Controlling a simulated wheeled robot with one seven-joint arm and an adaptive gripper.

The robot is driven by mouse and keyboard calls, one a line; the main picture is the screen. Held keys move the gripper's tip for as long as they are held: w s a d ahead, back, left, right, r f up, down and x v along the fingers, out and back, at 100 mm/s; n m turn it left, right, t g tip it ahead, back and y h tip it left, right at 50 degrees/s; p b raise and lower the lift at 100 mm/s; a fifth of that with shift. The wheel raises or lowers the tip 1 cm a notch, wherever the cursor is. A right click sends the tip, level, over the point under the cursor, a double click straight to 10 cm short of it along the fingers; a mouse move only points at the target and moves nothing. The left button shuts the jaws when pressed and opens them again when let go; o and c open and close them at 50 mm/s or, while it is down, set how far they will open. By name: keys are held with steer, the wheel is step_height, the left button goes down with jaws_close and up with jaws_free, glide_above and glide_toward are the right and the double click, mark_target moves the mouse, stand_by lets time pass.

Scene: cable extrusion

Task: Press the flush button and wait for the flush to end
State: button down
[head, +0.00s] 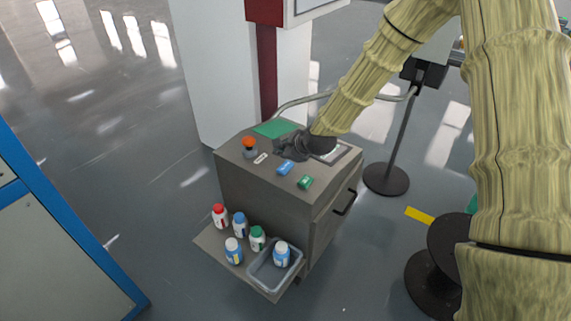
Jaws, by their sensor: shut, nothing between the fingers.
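A grey cabinet (265,190) stands in the middle of the head view, with controls on its sloping top. These are an orange-red knob (249,142) on a grey base, a small whitish piece (260,158), a blue button (285,168) and a green button (305,182). I cannot read which one is the flush button. My gripper (281,149) is shut and empty, low over the top, behind the blue button and to the right of the orange-red knob. I cannot tell whether it touches the surface. My wrist partly hides a panel (340,152) at the right.
Several capped bottles (240,226) stand on the cabinet's front shelf (217,240); one more is in a clear tray (262,283). A green pad (275,128) lies at the back of the top. A round-based stand (386,179) is at right, a blue-edged unit (60,230) at left.

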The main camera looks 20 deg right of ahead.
steer(key=shift+r+p, duration=0.9)
steer(key=shift+r, duration=0.55)
steer(key=shift+s+f, duration=0.1)
steer(key=shift+f, duration=0.05)
